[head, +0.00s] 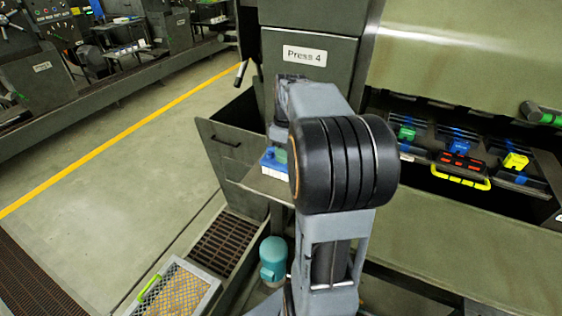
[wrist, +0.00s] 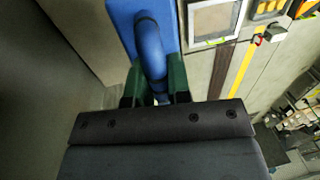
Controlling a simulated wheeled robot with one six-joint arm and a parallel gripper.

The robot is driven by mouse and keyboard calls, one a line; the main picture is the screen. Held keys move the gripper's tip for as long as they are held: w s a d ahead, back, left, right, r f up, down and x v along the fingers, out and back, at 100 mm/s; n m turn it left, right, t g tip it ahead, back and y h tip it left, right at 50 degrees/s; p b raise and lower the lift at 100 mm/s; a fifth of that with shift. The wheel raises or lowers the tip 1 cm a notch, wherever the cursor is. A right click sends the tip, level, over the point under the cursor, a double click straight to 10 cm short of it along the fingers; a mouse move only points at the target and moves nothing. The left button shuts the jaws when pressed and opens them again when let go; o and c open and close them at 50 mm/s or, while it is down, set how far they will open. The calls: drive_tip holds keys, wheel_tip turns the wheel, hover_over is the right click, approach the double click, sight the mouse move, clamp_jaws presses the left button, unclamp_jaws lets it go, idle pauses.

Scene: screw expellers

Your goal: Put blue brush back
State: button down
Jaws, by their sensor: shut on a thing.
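My gripper (wrist: 155,84) has green fingers, and in the wrist view they are shut on the curved handle of the blue brush (wrist: 153,45). The brush's flat blue back spreads out beyond the fingers. In the head view, the blue brush (head: 268,162) shows in part left of my arm's black joint, with a pale strip along its lower side. It is over or on a small grey shelf (head: 262,183) at the press front; I cannot tell whether it touches. My arm hides most of the gripper there.
The press, labelled "Press 4" (head: 305,55), stands behind my arm. An open grey panel (head: 225,142) is left of the shelf. Green, blue and yellow handled parts (head: 460,147) lie at right. The left floor is clear.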

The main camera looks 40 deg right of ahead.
drive_tip(key=shift+w+d+f, duration=0.2)
drive_tip(key=shift+w+f, duration=0.4)
drive_tip(key=shift+f, duration=0.15)
drive_tip(key=shift+w+d+f, duration=0.15)
drive_tip(key=shift+w+f, duration=0.4)
drive_tip(key=shift+f, duration=1.65)
drive_tip(key=shift+f, duration=0.15)
drive_tip(key=c, duration=1.1)
unclamp_jaws()
drive_tip(key=shift+o, duration=0.2)
wheel_tip(320, 180, up, 11)
drive_tip(key=d, duration=0.2)
drive_tip(key=s+a+f+m+t, duration=0.1)
drive_tip(key=s+a+f+m, duration=0.1)
drive_tip(key=a, duration=0.4)
drive_tip(key=s+a+f+m+t+h, duration=0.1)
drive_tip(key=s+a+f+t, duration=0.1)
drive_tip(key=s+a, duration=0.3)
drive_tip(key=s+a+f+m+t, duration=0.2)
drive_tip(key=s+a, duration=0.2)
drive_tip(key=a, duration=0.5)
drive_tip(key=shift+m, duration=0.3)
